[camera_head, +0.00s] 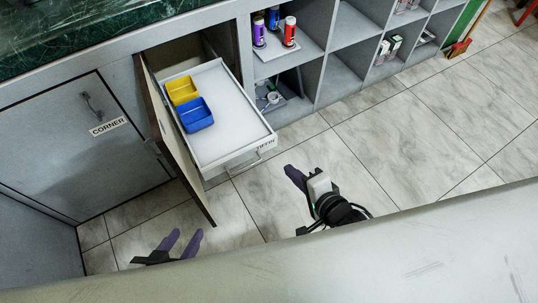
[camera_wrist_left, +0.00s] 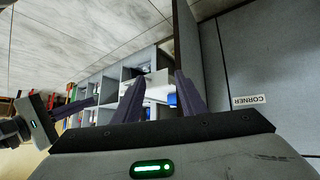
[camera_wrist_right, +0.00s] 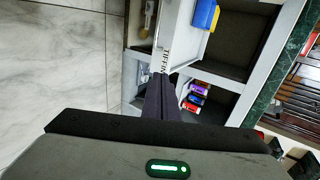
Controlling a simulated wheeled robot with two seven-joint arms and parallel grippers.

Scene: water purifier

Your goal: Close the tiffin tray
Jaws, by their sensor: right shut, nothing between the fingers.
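The white tiffin tray (camera_head: 235,110) is pulled out of its cabinet, with a TIFFIN label and a wire handle (camera_head: 245,165) on its front. A yellow bin (camera_head: 182,90) and a blue bin (camera_head: 195,115) sit in it. My right gripper (camera_head: 288,170) is shut and empty, in front of the tray and to the right of the handle; in the right wrist view its fingertips (camera_wrist_right: 162,78) appear just below the tray label (camera_wrist_right: 166,60). My left gripper (camera_head: 182,240) is open and empty, low near the floor side, left of the tray. Its fingers also show in the left wrist view (camera_wrist_left: 158,85).
The cabinet door (camera_head: 178,145) stands open along the tray's left side. A closed CORNER door (camera_head: 80,150) is further left. Open shelves (camera_head: 335,60) with bottles stand right of the tray. The tiled floor (camera_head: 400,140) in front is clear.

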